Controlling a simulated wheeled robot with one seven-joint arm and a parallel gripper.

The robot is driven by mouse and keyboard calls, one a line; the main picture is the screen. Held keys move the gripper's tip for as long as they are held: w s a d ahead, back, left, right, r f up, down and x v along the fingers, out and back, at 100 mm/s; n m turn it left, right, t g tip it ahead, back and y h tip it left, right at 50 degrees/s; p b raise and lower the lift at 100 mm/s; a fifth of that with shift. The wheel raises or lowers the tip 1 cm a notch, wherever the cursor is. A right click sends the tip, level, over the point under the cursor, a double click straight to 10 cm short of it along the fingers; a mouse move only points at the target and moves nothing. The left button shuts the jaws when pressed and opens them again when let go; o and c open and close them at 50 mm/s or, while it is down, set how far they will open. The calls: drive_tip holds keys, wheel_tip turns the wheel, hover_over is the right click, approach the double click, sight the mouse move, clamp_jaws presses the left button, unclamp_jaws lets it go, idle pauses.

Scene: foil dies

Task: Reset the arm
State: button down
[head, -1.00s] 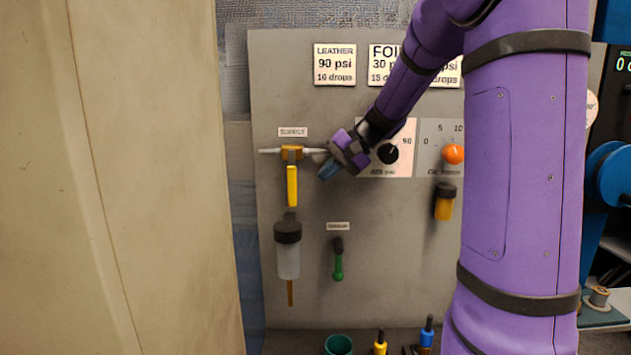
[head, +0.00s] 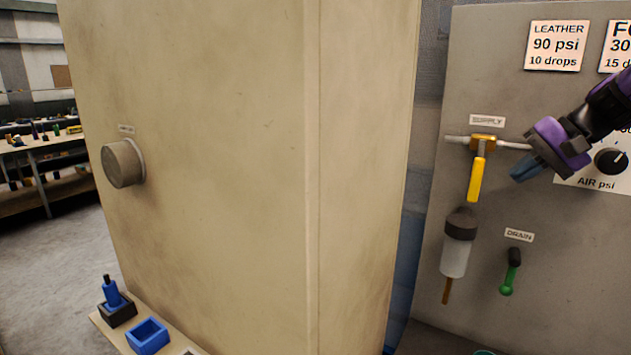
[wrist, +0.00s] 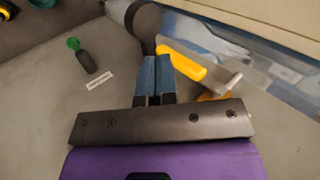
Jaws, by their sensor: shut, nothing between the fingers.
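My gripper (head: 524,170) is at the right of the head view, in front of the grey panel (head: 400,345), just right of the supply valve. Its blue fingers are together and empty; they also show in the wrist view (wrist: 154,66). The supply valve has a brass body (head: 483,141) on a pipe and a yellow handle (head: 475,180) that hangs down. In the wrist view the yellow handle (wrist: 185,63) lies just beyond and right of the fingertips. I cannot tell from the views whether the fingers touch the valve.
A filter bowl (head: 454,259) hangs below the valve. A green drain lever (head: 509,272) is right of it. A black air knob (head: 611,161) is beside my gripper. A large beige cabinet (head: 230,150) with a round knob (head: 122,163) fills the middle. Blue dies (head: 147,336) sit on a low ledge.

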drive_tip(key=s+a+f+n+h, duration=0.1)
drive_tip(key=s+a+n+h, duration=0.2)
drive_tip(key=s, duration=0.8)
drive_tip(key=s+a+f+n+h, duration=0.1)
drive_tip(key=s+a+h, duration=0.3)
drive_tip(key=s, duration=0.7)
drive_tip(key=shift+s+a+n+t, duration=0.2)
drive_tip(key=shift+a+n+t, duration=0.2)
drive_tip(key=shift+a+n, duration=0.7)
drive_tip(key=shift+a, duration=0.15)
